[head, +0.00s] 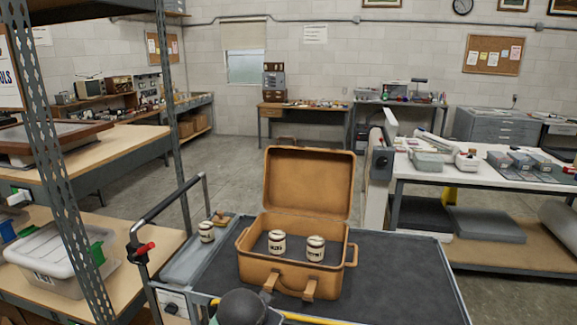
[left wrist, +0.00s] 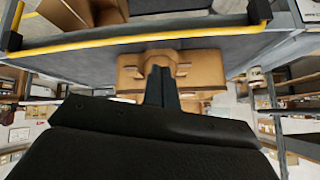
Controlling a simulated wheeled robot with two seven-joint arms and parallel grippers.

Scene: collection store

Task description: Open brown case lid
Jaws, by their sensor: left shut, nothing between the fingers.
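The brown case (head: 290,270) stands on the dark top of a cart. Its lid (head: 310,183) is raised, upright and leaning slightly back, with the inside facing me. Two pale labelled jars stand inside, a left one (head: 277,243) and a right one (head: 315,248). The case front also shows in the left wrist view (left wrist: 130,72). My left gripper (left wrist: 160,72) is shut and empty, its fingers pointing toward the case front; contact cannot be told. A dark rounded part of my arm shows at the bottom of the head view. My right gripper is not in view.
The cart top (head: 400,270) is clear to the right of the case. A grey side tray (head: 190,262) on its left holds another jar (head: 206,231). A yellow bar (left wrist: 110,46) runs along the cart's near edge. A shelf post and a workbench (head: 470,180) flank the cart.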

